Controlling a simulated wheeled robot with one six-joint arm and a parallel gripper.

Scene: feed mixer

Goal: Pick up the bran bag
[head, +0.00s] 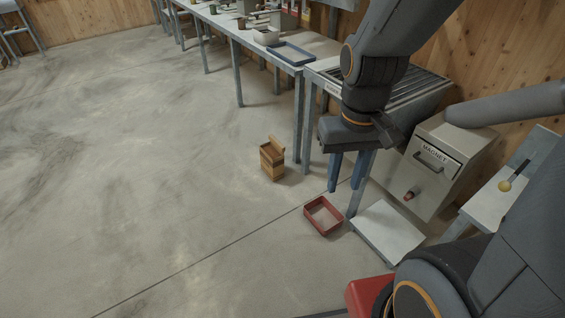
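A small tan and brown upright item (272,160) with a pale raised piece at its top stands on the floor left of my gripper. It may be the bran bag, but no label is readable. My gripper (345,187) points down with its two blue fingers apart and nothing visible between them. In the picture it is right of the tan item and above the red tray; its height over the floor is hard to tell.
A red tray (312,225) and a pale flat plate (387,232) lie low beside the grey MAGNET box (425,178). A long bench (315,45) with a blue tray (291,61) and small items runs along the wall. The floor at left is clear.

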